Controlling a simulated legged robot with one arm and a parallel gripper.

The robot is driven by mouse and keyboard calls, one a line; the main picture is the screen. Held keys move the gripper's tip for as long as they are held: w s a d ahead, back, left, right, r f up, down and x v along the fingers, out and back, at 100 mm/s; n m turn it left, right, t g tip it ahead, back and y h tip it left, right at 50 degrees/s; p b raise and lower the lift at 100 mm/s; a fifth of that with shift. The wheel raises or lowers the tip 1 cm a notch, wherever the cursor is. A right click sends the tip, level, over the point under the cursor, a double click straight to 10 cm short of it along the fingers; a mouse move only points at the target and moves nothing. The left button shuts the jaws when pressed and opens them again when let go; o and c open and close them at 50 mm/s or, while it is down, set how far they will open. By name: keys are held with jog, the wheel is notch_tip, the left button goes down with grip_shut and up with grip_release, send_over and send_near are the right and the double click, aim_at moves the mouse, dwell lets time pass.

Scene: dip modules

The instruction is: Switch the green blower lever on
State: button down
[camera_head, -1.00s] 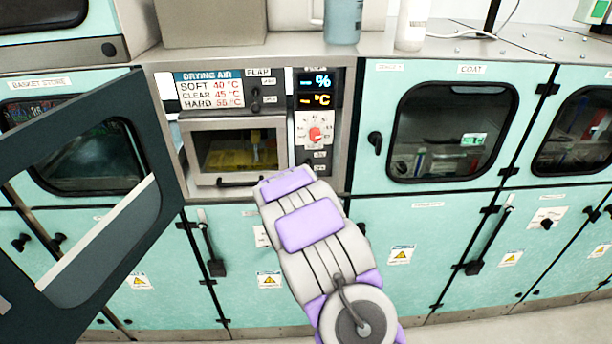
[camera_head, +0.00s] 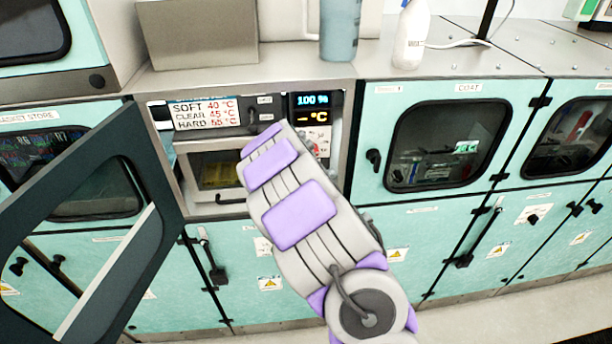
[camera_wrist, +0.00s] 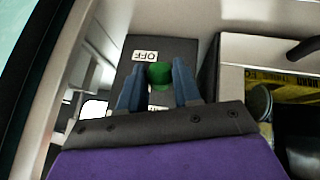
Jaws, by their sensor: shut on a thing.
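The green blower lever (camera_wrist: 159,74) shows as a rounded green end in the wrist view. It sits on a dark plate with an OFF label (camera_wrist: 146,56) just beyond it. My gripper (camera_wrist: 157,80) has its two blue fingers on either side of the green end and is shut on it. The lower part of the lever is hidden by the fingers and wrist. In the head view my arm covers the lever and the gripper.
The drying air panel (camera_head: 204,114) and a lit display (camera_head: 312,108) are around my arm. A dark open door (camera_head: 100,215) stands at the left. A small chamber with a handle (camera_head: 230,199) is below. Bottles (camera_head: 341,30) stand on the counter above.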

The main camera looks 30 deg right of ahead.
jog(key=shift+w+d+r+g+p, duration=0.1)
jog(key=shift+w+r+g+p, duration=0.3)
jog(key=shift+r, duration=0.1)
jog(key=shift+y, duration=0.4)
jog(key=c, duration=1.2)
grip_release()
jog(key=o, duration=0.4)
jog(key=shift+w+d+f, duration=0.1)
jog(key=b+v, duration=0.1)
jog(key=v, duration=1.6)
jog(key=shift+w, duration=0.1)
